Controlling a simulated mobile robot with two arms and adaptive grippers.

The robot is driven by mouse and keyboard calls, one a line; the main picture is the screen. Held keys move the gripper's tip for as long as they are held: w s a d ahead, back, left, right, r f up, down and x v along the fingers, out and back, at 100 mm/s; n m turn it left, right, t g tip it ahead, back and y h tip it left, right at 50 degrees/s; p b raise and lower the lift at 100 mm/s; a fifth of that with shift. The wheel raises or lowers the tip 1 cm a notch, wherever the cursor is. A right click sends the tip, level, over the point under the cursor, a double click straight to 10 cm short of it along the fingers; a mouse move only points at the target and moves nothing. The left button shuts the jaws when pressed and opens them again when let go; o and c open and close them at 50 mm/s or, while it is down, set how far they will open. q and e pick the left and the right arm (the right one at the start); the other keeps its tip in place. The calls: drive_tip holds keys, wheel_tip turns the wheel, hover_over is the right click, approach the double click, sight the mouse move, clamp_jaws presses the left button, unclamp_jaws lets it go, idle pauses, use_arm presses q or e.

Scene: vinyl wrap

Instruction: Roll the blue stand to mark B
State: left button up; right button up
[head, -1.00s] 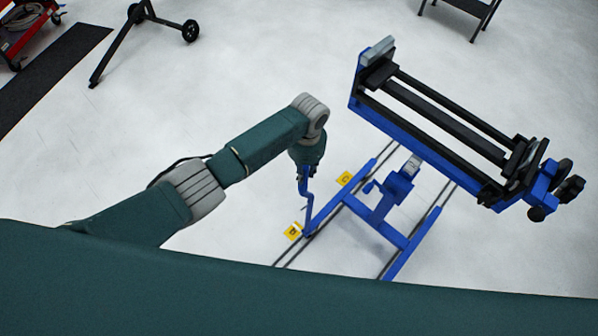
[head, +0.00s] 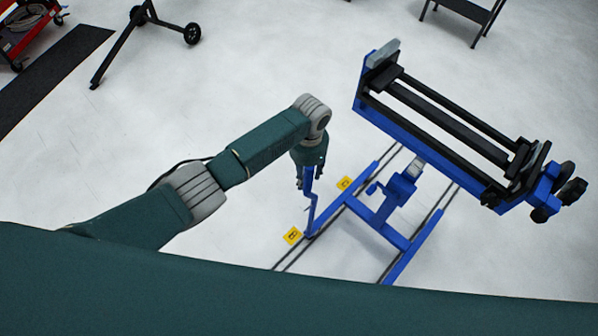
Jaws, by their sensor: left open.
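The blue stand (head: 398,190) has a blue base on dark floor rails and carries a long black-and-blue roller cradle at its top. Yellow mark B (head: 292,235) lies on the floor beside the near end of the left rail, close to the stand's near left foot. Another yellow mark (head: 344,183), which looks like C, lies farther along that rail. My left gripper (head: 308,182) points down at the top of a thin blue upright handle (head: 311,205) at the stand's left side. Its fingers are open around or beside the handle; contact is unclear. My right gripper is out of view.
A black wheeled frame (head: 140,35), a red cart (head: 28,28) and a dark floor mat (head: 50,75) are at the far left. A dark step or stool (head: 465,12) is at the far right. The pale floor around the stand is clear.

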use_arm(q)
drive_tip(key=r, duration=1.1)
drive_tip(key=shift+w+d+r, duration=0.1)
drive_tip(key=shift+w+r, duration=0.15)
drive_tip(key=shift+r, duration=0.05)
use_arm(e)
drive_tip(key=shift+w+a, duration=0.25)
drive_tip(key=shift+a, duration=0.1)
